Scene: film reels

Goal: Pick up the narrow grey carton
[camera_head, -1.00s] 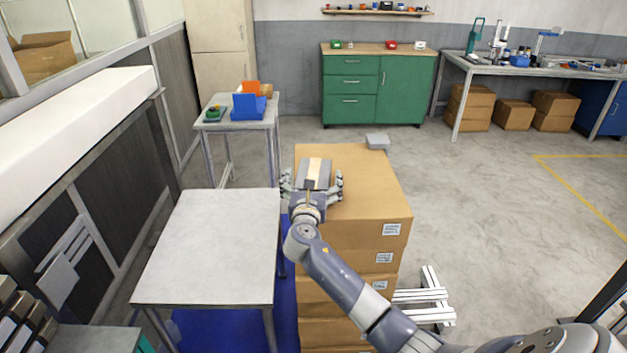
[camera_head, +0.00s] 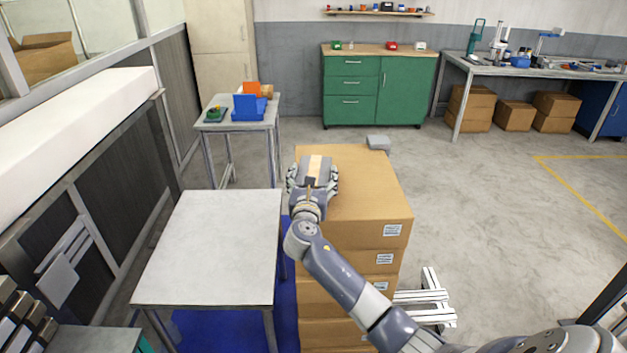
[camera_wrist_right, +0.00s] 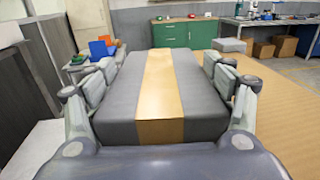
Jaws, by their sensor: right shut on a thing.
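The narrow grey carton (camera_head: 325,170) has a tan stripe along its top. It sits at the upper left of the stack of large brown boxes (camera_head: 370,188). My right gripper (camera_head: 313,174) is shut on the carton, with fingers along its left and right sides. In the right wrist view the carton (camera_wrist_right: 196,95) fills the space between the fingers, its stripe pointing away from me. Whether its underside touches the box below cannot be told. My left gripper is not in view.
A bare grey table (camera_head: 212,240) stands left of the stack. A smaller table (camera_head: 238,122) with blue and orange items is behind it. A grey box (camera_head: 378,142) shows just beyond the stack. Green cabinets (camera_head: 375,88) stand at the back wall. Open floor lies to the right.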

